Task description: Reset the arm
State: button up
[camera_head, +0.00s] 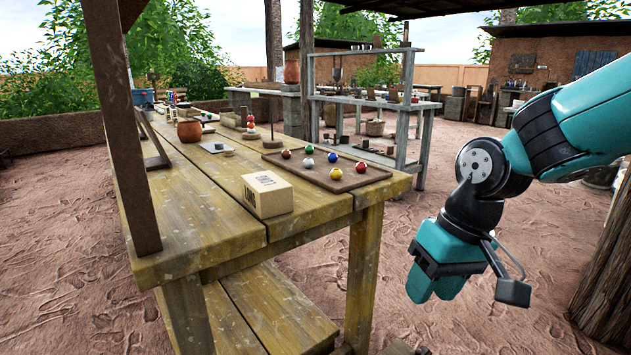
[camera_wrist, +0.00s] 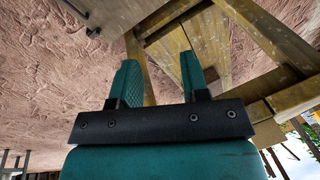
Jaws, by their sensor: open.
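My gripper (camera_head: 434,282) hangs at the right in the head view, off the right end of the wooden table (camera_head: 190,215) and lower than its top. It points downward, and my teal arm comes in from the right edge. In the wrist view my gripper (camera_wrist: 160,85) shows two teal fingers standing apart with nothing between them. The table's legs and lower shelf (camera_wrist: 190,45) lie beyond the fingers there. The gripper appears apart from the table.
On the table are a cardboard box (camera_head: 267,194), a brown board (camera_head: 327,168) with several coloured balls, and a clay pot (camera_head: 189,130). A wooden post (camera_head: 122,125) rises at the left. A dark trunk (camera_head: 608,285) stands at the far right. Bare ground surrounds the gripper.

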jog(key=s+a+r+n+y, duration=0.1)
jog(key=s+n, duration=0.1)
jog(key=s, duration=0.6)
jog(key=s+r+n, duration=0.2)
jog(key=s, duration=0.6)
notch_tip(320, 180, up, 31)
jog(key=p, duration=3.1)
jog(key=shift+w+a+m, duration=0.15)
jog(key=shift+a+m, duration=0.05)
jog(key=shift+m, duration=0.1)
